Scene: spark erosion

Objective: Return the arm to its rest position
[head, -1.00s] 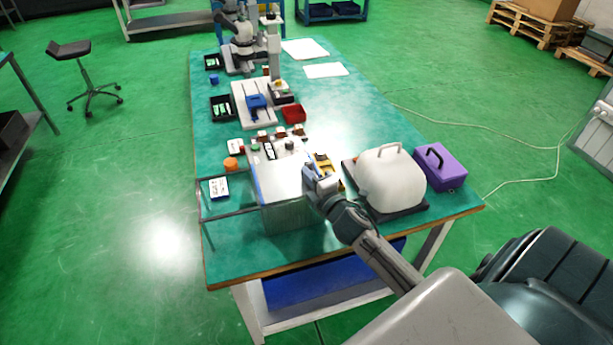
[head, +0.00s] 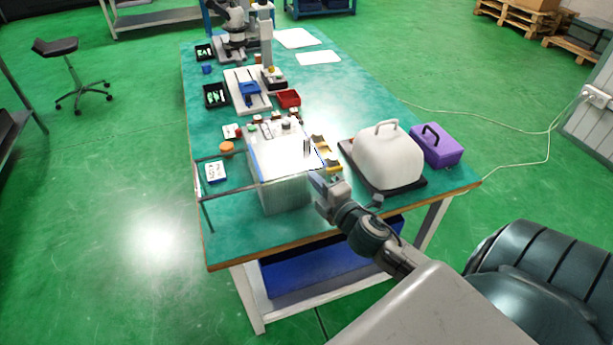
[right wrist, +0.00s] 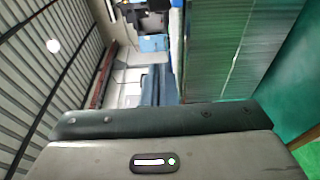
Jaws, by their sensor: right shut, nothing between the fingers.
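My right gripper (head: 323,186) is in the head view at the near right side of the clear-walled tank (head: 285,188). It is shut and holds nothing. Its arm comes in from the lower right over the table's front edge. In the right wrist view, the grey gripper body (right wrist: 160,155) fills the bottom, and a ribbed translucent wall stands upright beyond it. My left gripper is not in view.
A yellow fixture (head: 322,146) sits beside the tank.

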